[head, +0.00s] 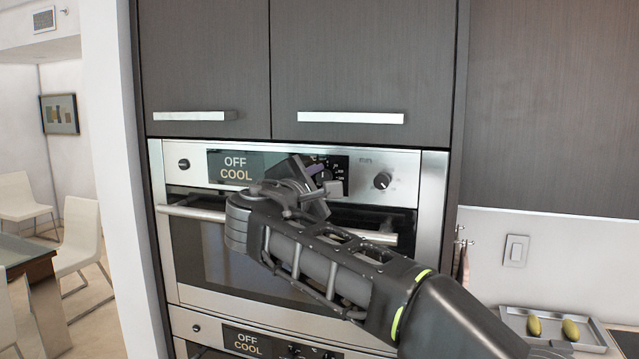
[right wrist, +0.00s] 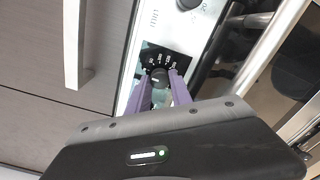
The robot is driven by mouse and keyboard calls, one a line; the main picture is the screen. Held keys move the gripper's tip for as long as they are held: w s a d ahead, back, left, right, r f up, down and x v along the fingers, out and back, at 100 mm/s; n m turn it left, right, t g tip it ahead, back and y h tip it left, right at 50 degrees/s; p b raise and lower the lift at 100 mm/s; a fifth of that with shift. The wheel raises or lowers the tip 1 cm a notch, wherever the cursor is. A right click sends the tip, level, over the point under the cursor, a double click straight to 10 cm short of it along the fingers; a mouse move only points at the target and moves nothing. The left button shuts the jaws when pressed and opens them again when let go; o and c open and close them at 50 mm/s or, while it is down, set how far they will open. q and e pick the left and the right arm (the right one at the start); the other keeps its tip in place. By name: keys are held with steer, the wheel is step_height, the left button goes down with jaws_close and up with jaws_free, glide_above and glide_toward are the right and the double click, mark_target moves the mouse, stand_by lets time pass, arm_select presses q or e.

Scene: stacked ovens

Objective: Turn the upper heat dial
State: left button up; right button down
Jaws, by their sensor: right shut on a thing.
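The upper oven (head: 400,218) has a steel control panel with a display (head: 235,167) reading OFF COOL. The heat dial, a small black knob (right wrist: 158,77) ringed by white marks, shows in the right wrist view. My right gripper (head: 322,186) is at the middle of that panel, and the forearm hides part of the oven door. In the right wrist view its purple fingers (right wrist: 161,88) sit on either side of the knob, shut on it. The white pointer line on the knob is visible. My left gripper is in neither view.
A right knob (head: 382,180) and a left knob (head: 184,163) flank the display area. The oven door handle (head: 190,213) runs just below my gripper. A lower oven display (head: 246,342) also reads OFF COOL. Cabinet handles (head: 350,117) are above; a tray (head: 595,335) is at right.

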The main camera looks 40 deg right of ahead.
steer(key=m+b, duration=0.2)
steer(key=b, duration=0.1)
steer(key=m+b, duration=0.2)
steer(key=b, duration=0.1)
steer(key=shift+f+m, duration=0.4)
steer(key=m+b, duration=0.3)
steer(key=shift+m, duration=0.3)
steer(key=m+b, duration=0.3)
steer(key=m, duration=0.2)
steer(key=shift+r+b, duration=0.15)
steer(key=shift+b, duration=0.2)
steer(key=m+b, duration=0.2)
steer(key=m, duration=0.3)
steer(key=shift+m, duration=0.4)
steer(key=m+b, duration=0.1)
steer(key=m, duration=0.3)
steer(key=shift+r+m, duration=0.1)
steer(key=shift+m, duration=0.2)
steer(key=m, duration=0.4)
steer(key=shift+m, duration=0.3)
steer(key=m, duration=0.9)
